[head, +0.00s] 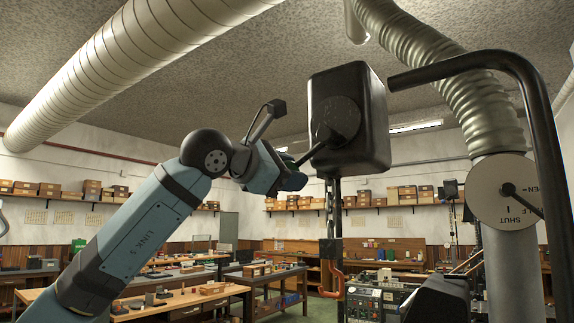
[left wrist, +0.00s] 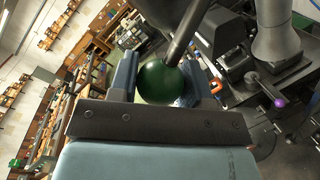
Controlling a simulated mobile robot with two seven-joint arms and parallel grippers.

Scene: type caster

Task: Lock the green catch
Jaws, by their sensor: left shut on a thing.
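The green catch shows in the left wrist view as a dark green ball knob (left wrist: 160,82) on a grey rod (left wrist: 184,32). My left gripper (left wrist: 162,86) has a finger on each side of the ball and is shut on it. In the head view my left gripper (head: 290,180) is at the lower left of a black box (head: 375,120). A short dark lever (head: 318,148) runs from the round boss on the box down to the gripper. My right gripper is not in view.
A black bent pipe (head: 500,62) and a round dial (head: 500,190) marked SHUT stand at the right. An orange hook-shaped handle (head: 330,292) hangs below the box. A purple knob (left wrist: 279,102) shows in the left wrist view. Workbenches (head: 180,308) stand behind.

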